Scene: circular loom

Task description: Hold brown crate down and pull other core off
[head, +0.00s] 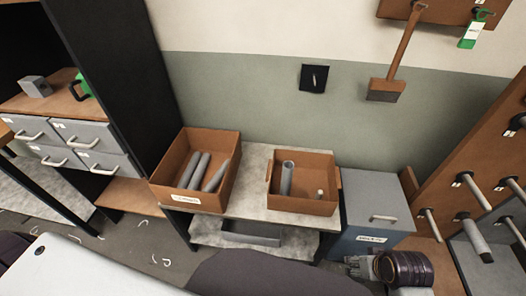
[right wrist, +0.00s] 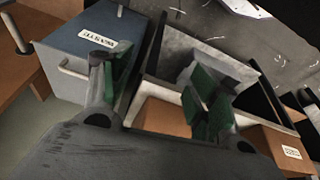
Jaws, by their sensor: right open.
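Two brown crates stand on a pale bench in the head view. The left crate (head: 167,197) has a label on its front and several grey cores (head: 198,170) lying in it. The right crate (head: 300,205) holds one upright grey core (head: 286,178) and a short pale peg (head: 320,194). My right gripper (head: 352,266) is low in front of the blue-grey bin, below and right of the right crate, apart from both crates. In the right wrist view, its green-padded fingers (right wrist: 155,80) are spread with nothing held between them. My left gripper is not in view.
A blue-grey waste bin (head: 370,215) stands right of the bench; it also shows in the right wrist view (right wrist: 85,45). A grey tray (head: 250,232) sits under the benchtop. A wooden peg rack (head: 450,200) is at the right, with a grey core (head: 474,237) on one peg.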

